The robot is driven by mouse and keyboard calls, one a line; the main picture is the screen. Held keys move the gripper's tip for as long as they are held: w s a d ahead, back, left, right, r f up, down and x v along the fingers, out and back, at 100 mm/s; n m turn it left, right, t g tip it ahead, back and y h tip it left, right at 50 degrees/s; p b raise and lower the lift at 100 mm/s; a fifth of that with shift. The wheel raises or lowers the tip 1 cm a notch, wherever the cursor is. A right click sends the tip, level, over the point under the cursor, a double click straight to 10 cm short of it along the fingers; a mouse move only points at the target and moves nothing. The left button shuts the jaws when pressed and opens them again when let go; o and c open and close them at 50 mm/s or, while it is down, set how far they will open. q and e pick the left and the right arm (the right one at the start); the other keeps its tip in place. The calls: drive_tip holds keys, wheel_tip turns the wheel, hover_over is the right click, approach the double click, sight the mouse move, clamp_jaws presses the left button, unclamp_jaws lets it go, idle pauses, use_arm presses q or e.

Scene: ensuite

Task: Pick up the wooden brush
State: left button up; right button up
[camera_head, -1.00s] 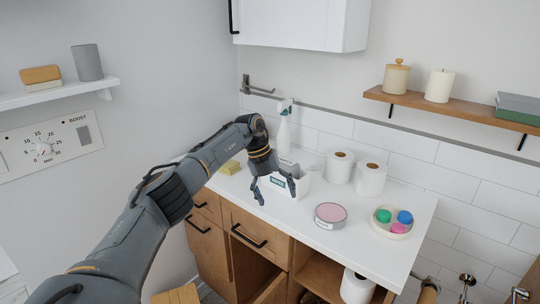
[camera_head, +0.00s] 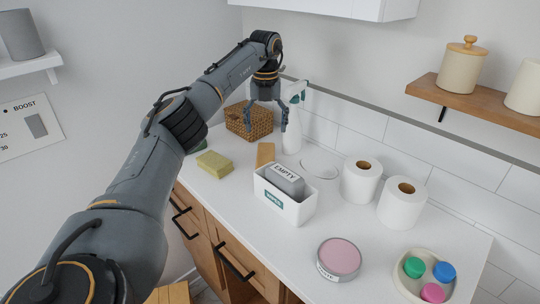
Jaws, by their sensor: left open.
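A flat tan wooden piece (camera_head: 265,155), which looks like the wooden brush, is on the white counter (camera_head: 225,185) behind a white bin. Its lower part is hidden by the bin, and I see no bristles. My left gripper (camera_head: 266,129) points down above and just behind this piece. Its fingers are spread and empty, and it appears apart from the piece. My right gripper is not in view.
The white bin (camera_head: 272,201) holds a grey item marked EMPTY (camera_head: 285,178). A yellow sponge (camera_head: 214,164), wicker basket (camera_head: 236,122) and spray bottle (camera_head: 293,130) stand close by. Toilet rolls (camera_head: 361,182), a pink-topped tin (camera_head: 339,257) and a tray (camera_head: 405,284) are further right.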

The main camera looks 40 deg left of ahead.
sight(265, 158)
use_arm(q)
wheel_tip(265, 158, down, 4)
drive_tip(key=shift+s+r, duration=0.15)
drive_tip(key=shift+r, duration=0.1)
wheel_tip(265, 158, down, 4)
drive_tip(key=shift+r, duration=0.1)
drive_tip(key=shift+f+p, duration=0.35)
drive_tip(key=shift+f, duration=0.2)
wheel_tip(265, 158, down, 4)
drive_tip(key=shift+f+p, duration=0.2)
drive_tip(key=shift+p, duration=0.35)
drive_tip(key=shift+f, duration=0.2)
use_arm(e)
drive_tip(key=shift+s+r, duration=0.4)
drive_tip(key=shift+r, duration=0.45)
